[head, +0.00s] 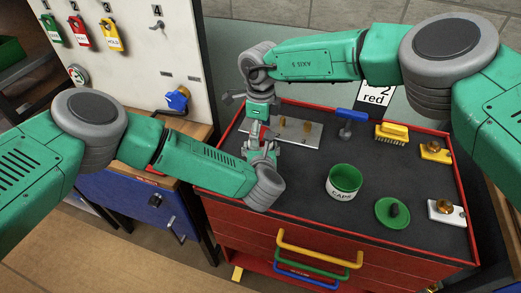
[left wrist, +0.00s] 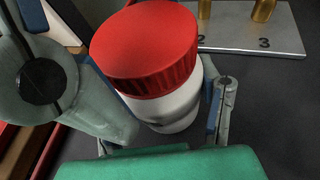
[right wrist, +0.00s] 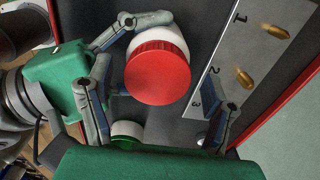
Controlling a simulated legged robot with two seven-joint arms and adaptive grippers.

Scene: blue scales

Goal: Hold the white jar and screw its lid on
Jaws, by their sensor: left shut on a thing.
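The white jar (left wrist: 170,108) stands upright in my left gripper (head: 264,158), whose fingers close around its sides. The red lid (left wrist: 147,45) sits on top of the jar and looks level; I cannot tell how far it is threaded. In the right wrist view the lid (right wrist: 158,74) covers most of the jar (right wrist: 160,38). My right gripper (right wrist: 157,105) is above the lid with its fingers spread wide, apart from it. In the head view my grippers hide most of the jar.
A grey numbered plate (head: 305,137) with brass pegs lies close behind the jar.

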